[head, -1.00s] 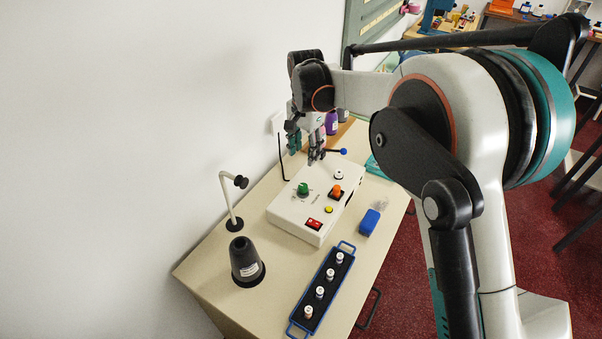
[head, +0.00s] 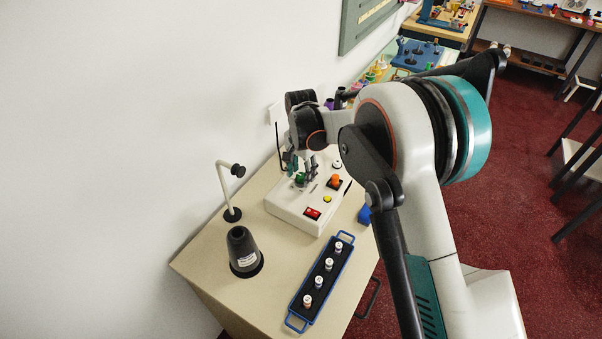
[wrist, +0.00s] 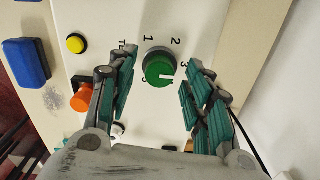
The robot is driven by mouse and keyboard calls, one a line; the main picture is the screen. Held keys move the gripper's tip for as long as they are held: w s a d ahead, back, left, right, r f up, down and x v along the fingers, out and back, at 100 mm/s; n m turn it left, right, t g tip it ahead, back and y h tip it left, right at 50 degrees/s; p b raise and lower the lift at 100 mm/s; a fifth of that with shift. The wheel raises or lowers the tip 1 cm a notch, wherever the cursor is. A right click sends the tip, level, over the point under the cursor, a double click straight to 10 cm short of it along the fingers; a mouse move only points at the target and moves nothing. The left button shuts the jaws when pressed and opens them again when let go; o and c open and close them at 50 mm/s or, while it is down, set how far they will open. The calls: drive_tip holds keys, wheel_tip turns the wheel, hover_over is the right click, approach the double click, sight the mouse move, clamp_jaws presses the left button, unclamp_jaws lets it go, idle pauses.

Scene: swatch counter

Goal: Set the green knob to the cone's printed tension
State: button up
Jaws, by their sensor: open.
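The green knob (wrist: 157,69) sits on the white control box (head: 290,207). In the wrist view it lies between the spread fingers of my gripper (wrist: 158,88), which is open with gaps on both sides. In the head view my gripper (head: 303,168) is right at the knob (head: 300,180) and partly covers it. Printed 1, 2 and 3 show around the knob; other marks are partly hidden. A pale notch on the knob is on its right side in the wrist view, below the 3. The black cone (head: 240,243) stands at the front left; its white label is too small to read.
The box also has an orange knob (head: 336,180), a yellow button (head: 327,199) and a red switch (head: 312,213). A blue tray (head: 304,276) with several spools, a blue block (head: 364,215) and a bent thread stand (head: 226,190) are nearby. A wall borders the left.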

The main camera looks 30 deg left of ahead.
drive_tip(key=shift+f, duration=0.15)
drive_tip(key=shift+c, duration=0.2)
drive_tip(key=c, duration=1)
drive_tip(key=shift+c, duration=0.2)
